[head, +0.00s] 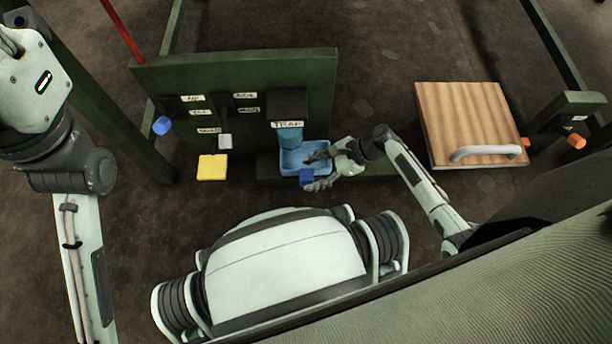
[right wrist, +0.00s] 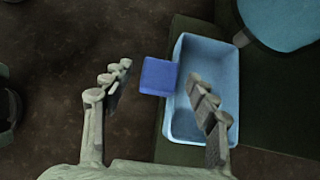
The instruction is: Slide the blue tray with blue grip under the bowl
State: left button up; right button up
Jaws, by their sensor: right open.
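The light blue tray (head: 292,165) sits on the low green ledge in front of the green panel. Its dark blue block grip (head: 306,176) is on its near side. The blue bowl (head: 290,137) hangs under a label reading TRAP and overlaps the tray's back edge in the head view. In the right wrist view the bowl (right wrist: 283,22) is at the top right, beside the tray (right wrist: 180,125). My right gripper (head: 318,170) is open, its fingers on either side of the grip (right wrist: 157,76), one finger over the tray. My left gripper is out of view.
The green panel (head: 225,75) carries several labels. A yellow square (head: 212,167) and a blue knob (head: 161,125) are left of the tray. A wooden board with a white handle (head: 465,115) is at right, beside an orange knob (head: 577,141). Brown floor lies in front.

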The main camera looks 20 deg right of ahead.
jog(key=shift+b+x, duration=0.35)
jog(key=shift+x, duration=0.9)
jog(key=shift+s, duration=0.1)
grip_shut()
